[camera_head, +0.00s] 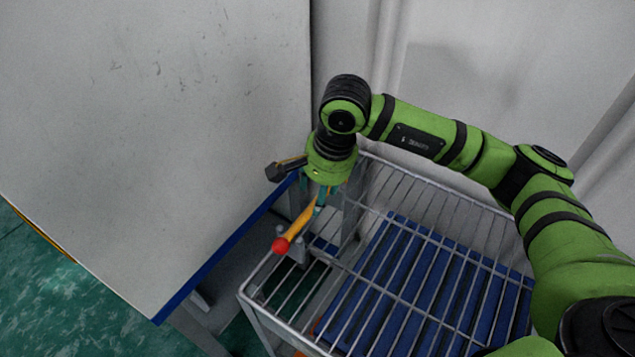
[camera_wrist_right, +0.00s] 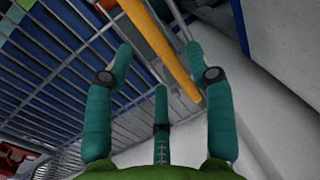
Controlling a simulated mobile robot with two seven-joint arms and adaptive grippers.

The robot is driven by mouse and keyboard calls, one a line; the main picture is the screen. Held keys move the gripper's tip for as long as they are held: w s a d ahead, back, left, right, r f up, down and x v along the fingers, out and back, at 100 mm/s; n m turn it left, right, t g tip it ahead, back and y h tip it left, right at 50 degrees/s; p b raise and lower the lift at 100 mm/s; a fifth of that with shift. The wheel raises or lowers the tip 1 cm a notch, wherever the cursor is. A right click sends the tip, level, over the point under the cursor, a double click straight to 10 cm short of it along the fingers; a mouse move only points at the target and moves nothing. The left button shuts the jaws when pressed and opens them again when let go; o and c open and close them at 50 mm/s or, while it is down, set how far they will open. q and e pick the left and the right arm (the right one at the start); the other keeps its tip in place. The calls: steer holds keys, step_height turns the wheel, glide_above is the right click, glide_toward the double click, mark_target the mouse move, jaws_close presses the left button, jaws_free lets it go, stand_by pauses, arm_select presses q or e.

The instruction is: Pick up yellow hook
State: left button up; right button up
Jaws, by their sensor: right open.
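The yellow hook (camera_head: 301,221) shows in the head view as a slim yellow-orange bar below my right gripper, at the rack's left end. A red ball (camera_head: 281,245) is at its lower left end. My right gripper (camera_head: 316,198) points down over the bar's upper part, which it partly hides. In the right wrist view the yellow bar (camera_wrist_right: 164,52) runs diagonally past the spread teal fingers of my right gripper (camera_wrist_right: 160,62). The fingers are apart and not closed on it; I cannot tell whether any touches it. My left gripper is not in view.
A metal wire rack (camera_head: 410,240) stands under my right arm, with blue slats (camera_head: 420,285) below its wires. A large white table with a blue edge (camera_head: 235,245) is close on the left. A pale wall (camera_head: 470,70) stands behind. Green floor shows at lower left.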

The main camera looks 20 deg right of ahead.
steer(key=f+p, duration=0.2)
steer(key=f, duration=0.1)
steer(key=f+p, duration=0.1)
steer(key=f, duration=0.1)
steer(key=shift+w+a+f, duration=0.1)
steer(key=shift+w, duration=0.15)
steer(key=shift+w+f, duration=0.15)
steer(key=shift+f, duration=0.3)
steer(key=c, duration=0.8)
jaws_close()
steer(key=shift+r, duration=0.1)
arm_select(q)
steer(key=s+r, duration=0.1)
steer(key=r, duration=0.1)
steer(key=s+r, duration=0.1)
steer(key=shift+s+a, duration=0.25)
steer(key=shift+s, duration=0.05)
arm_select(e)
steer(key=shift+w+r, duration=0.1)
steer(key=shift+r, duration=0.05)
